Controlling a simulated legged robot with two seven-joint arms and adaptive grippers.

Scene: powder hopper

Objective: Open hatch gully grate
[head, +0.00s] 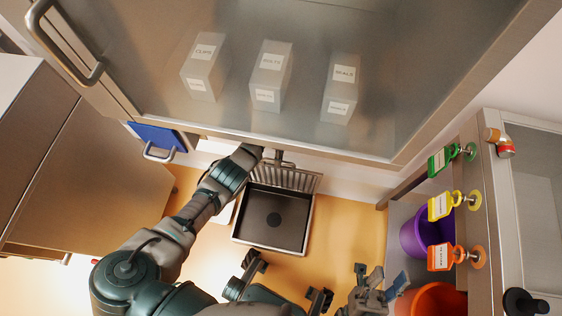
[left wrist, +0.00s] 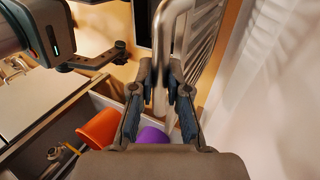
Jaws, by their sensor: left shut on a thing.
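In the left wrist view the grate's slats (left wrist: 203,45) run beside a thick bent metal handle (left wrist: 163,35). My left gripper (head: 264,153) reaches to the grate's upper left. In the left wrist view its blue-padded fingers (left wrist: 172,88) are closed around the handle. My right gripper (head: 379,275) is low at the right of the head view, fingers apart, with nothing seen between them.
A steel cabinet with labelled boxes (head: 270,75) overhangs the gully. A blue-fronted box (head: 158,138) hangs at the left. Purple (head: 418,235) and orange (head: 434,300) buckets and tagged valves (head: 440,205) are at the right.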

